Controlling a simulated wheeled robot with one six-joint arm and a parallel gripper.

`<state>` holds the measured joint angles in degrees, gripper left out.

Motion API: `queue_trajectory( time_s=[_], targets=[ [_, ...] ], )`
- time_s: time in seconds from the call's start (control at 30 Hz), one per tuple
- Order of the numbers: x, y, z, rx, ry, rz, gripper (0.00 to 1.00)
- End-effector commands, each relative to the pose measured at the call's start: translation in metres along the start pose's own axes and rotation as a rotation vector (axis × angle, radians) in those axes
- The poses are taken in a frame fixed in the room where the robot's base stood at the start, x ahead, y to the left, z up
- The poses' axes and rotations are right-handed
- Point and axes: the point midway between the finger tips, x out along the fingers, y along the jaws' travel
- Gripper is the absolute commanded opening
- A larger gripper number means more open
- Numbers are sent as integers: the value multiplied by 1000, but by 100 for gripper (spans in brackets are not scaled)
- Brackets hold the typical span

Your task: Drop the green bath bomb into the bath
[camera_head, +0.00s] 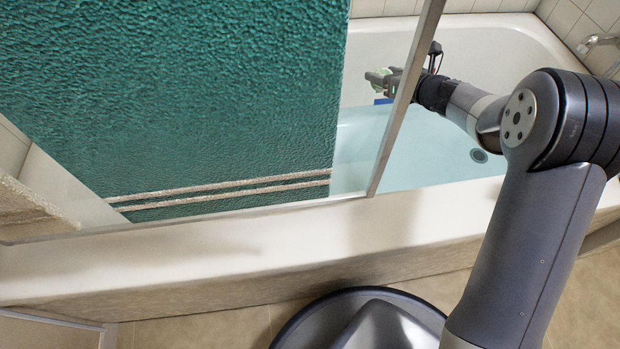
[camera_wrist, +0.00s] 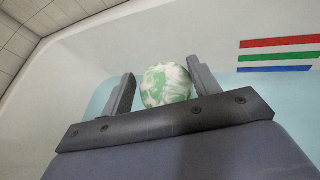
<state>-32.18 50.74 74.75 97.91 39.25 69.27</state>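The green and white marbled bath bomb (camera_wrist: 166,86) sits between the two fingers of my gripper (camera_wrist: 160,80) in the wrist view. The right finger meets its side; a thin gap seems to show at the left finger. In the head view my gripper (camera_head: 384,82) reaches over the bath, with a bit of the pale green bath bomb (camera_head: 376,78) at its tip, largely hidden by the fingers. The white bath (camera_head: 497,45) holds pale blue water (camera_head: 430,150), and the bath bomb is above it, inside the rim.
Red, green and blue stripes (camera_wrist: 280,56) mark the bath wall. A tap (camera_head: 598,41) is at far right.

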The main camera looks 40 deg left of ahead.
Motion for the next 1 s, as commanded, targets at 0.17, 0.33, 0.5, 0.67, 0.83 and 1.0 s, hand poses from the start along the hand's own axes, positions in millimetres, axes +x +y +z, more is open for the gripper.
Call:
queue_trajectory(
  time_s=[0.17,0.33,0.5,0.67,0.83,1.0],
  targets=[
    [0,0,0,0,0,0,73],
    [0,0,0,0,0,0,79],
    [-2,0,0,1,1,0,79],
    [-21,0,2,1,0,-1,79],
    [-57,0,3,2,1,-3,79],
    [-88,0,2,1,0,-3,79]
  ],
)
